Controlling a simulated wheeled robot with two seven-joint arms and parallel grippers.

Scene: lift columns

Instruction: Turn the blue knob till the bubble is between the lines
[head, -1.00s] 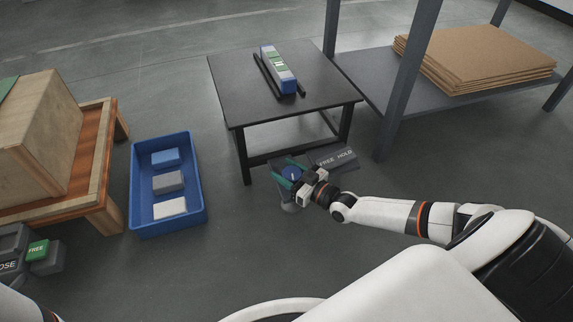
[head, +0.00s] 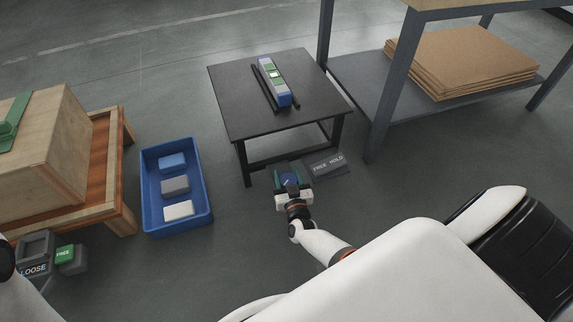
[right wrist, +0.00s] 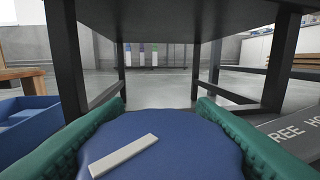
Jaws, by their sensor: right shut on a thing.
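The blue knob (head: 290,180) sits low in front of the black table, and its top with a white bar mark fills the bottom of the right wrist view (right wrist: 195,145). My right gripper (head: 292,182) is shut on the knob, with a green-padded finger on each side. My left gripper is not in view.
A block marked FREE HOLD (head: 328,164) stands right of the knob. Two black rails (head: 264,88) flank the level. A blue crate (head: 178,228) with three blocks stands to the left. A shelf (head: 365,92) with brown boards stands right.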

